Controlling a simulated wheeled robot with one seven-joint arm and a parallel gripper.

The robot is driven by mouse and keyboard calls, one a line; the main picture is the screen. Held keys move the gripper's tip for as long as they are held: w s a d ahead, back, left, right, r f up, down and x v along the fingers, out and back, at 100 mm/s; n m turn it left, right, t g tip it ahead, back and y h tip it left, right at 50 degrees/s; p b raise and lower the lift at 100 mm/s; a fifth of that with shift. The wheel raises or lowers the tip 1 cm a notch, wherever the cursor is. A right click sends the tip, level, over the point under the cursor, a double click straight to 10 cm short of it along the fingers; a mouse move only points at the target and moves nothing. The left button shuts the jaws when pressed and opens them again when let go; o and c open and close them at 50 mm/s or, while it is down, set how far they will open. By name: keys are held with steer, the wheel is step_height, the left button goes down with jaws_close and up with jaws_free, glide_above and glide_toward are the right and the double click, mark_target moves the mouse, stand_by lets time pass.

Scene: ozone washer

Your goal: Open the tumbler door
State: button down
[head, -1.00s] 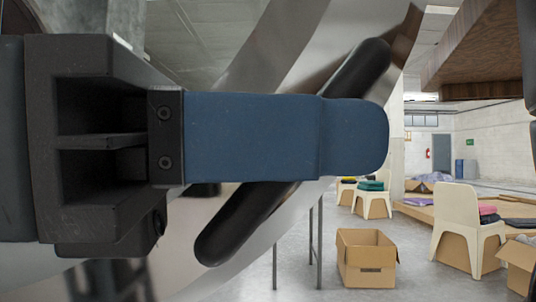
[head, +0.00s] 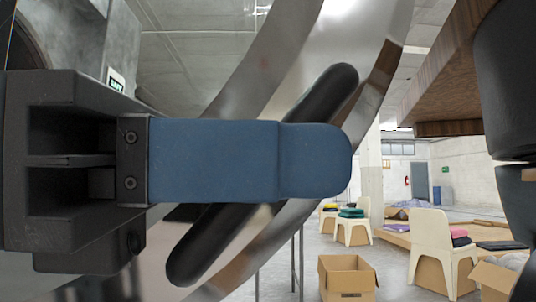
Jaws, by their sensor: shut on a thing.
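The tumbler door shows as a shiny curved metal ring (head: 262,78) with a see-through middle, close up in the head view. A long black bar handle (head: 325,95) is fixed on it and slants from upper right to lower left. My gripper (head: 318,160), with a blue finger pad, lies across the middle of the handle and is shut on it. The near finger hides the handle's middle part, and the far finger is hidden. Both handle ends stick out past the finger. Part of a grey machine body (head: 115,45) shows at upper left.
A brown wooden surface (head: 450,75) overhangs at upper right, beside a dark part of my own arm. Behind are an open cardboard box (head: 347,280), cream chairs (head: 430,238) with folded cloths, and open grey floor.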

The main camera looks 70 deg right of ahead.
steer(key=shift+s+f, duration=0.15)
steer(key=c, duration=1.1)
jaws_free()
steer(key=p+v, duration=0.1)
steer(key=v, duration=0.7)
steer(key=shift+d, duration=0.1)
steer(key=shift+s, duration=0.1)
